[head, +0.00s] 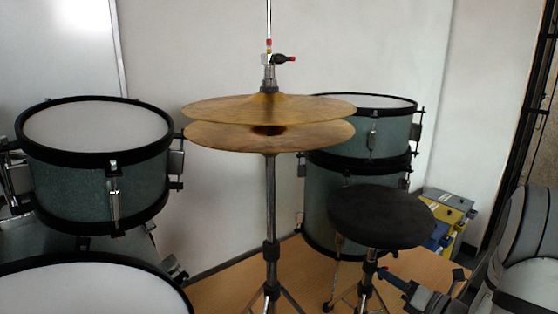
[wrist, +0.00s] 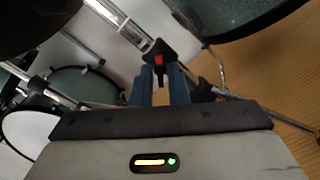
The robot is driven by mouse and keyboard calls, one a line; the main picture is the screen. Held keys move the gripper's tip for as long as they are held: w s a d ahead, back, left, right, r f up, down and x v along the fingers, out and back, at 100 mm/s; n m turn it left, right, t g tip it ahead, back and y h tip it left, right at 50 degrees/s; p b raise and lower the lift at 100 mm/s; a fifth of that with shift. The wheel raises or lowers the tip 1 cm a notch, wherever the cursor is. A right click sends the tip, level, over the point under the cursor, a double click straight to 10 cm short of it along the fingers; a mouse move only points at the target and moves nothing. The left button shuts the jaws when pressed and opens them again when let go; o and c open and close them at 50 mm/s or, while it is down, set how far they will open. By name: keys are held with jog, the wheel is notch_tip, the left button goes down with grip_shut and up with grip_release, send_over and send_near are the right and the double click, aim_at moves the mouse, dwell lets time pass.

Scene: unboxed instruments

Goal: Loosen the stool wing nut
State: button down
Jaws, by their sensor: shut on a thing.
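The stool has a round black seat (head: 382,216) on a chrome post, at the lower right of the head view. My gripper (head: 384,275) comes in from the right, under the seat, with its fingertips by the post. In the wrist view the red wing nut (wrist: 158,61) sits on a black collar (wrist: 161,49) around the post. My gripper's two blue-grey fingers (wrist: 160,78) are at either side of the wing nut and shut on it. The wing nut is hidden in the head view.
A hi-hat stand with two brass cymbals (head: 268,135) stands left of the stool. A floor tom (head: 330,190) is behind the seat. A rack tom (head: 97,165) is at the left. Yellow and grey boxes (head: 445,215) stand behind right. Stool legs spread over the wooden floor.

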jog(key=n+b, duration=0.1)
jog(key=b, duration=0.1)
jog(key=n+b, duration=0.2)
jog(key=shift+f, duration=0.3)
jog(key=c, duration=1.7)
grip_release()
jog(key=shift+r+p, duration=0.3)
jog(key=shift+p, duration=0.2)
jog(key=shift+c, duration=0.2)
jog(key=o, duration=0.3)
jog(key=p+v, duration=0.1)
jog(key=v, duration=0.5)
